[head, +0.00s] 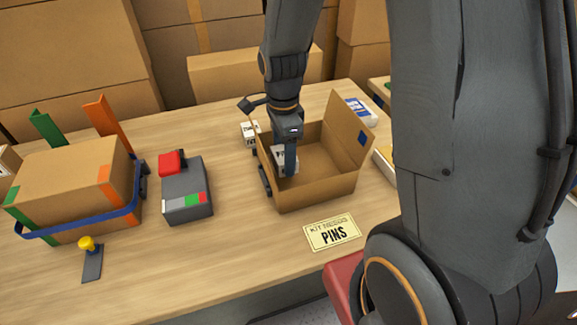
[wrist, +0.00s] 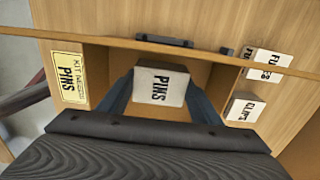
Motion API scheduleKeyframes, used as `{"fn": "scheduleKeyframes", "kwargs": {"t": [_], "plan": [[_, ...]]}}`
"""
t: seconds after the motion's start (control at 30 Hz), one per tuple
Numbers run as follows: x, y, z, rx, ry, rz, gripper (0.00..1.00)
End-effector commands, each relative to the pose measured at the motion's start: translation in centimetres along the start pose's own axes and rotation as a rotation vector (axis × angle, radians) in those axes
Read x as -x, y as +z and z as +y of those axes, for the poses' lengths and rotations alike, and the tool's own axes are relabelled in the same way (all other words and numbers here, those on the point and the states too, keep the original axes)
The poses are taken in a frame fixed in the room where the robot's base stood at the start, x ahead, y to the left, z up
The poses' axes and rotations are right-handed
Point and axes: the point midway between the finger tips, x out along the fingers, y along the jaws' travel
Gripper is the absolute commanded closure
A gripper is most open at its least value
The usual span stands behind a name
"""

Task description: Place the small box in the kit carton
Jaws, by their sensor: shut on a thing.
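The kit carton (head: 325,189) is an open brown box on the table, with a blue patch on a raised flap. My gripper (head: 287,163) points down at the left part of the carton's opening. It is shut on a small white box (head: 277,157), partly hidden by a finger. In the wrist view the small box (wrist: 159,84) reads PINS and sits between the two fingers (wrist: 160,92). It appears to be within the carton's walls; whether it touches the floor cannot be told.
A yellow card (head: 332,233) reading KIT NEEDS PINS lies before the carton. White boxes reading CLIPS (wrist: 244,109) and FUSES (wrist: 266,64) show in the wrist view. A grey device (head: 186,195) and a strapped carton (head: 70,190) stand to the left.

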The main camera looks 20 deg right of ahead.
Motion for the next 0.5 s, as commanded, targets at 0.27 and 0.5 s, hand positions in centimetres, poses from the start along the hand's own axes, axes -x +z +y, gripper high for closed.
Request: {"fn": "scheduleKeyframes", "kwargs": {"t": [0.27,0.5], "plan": [[-2.6,0.0,0.1,0.000,0.003,0.000,0.68],[-4.6,-0.1,-0.1,-0.001,-0.001,0.000,0.68]]}}
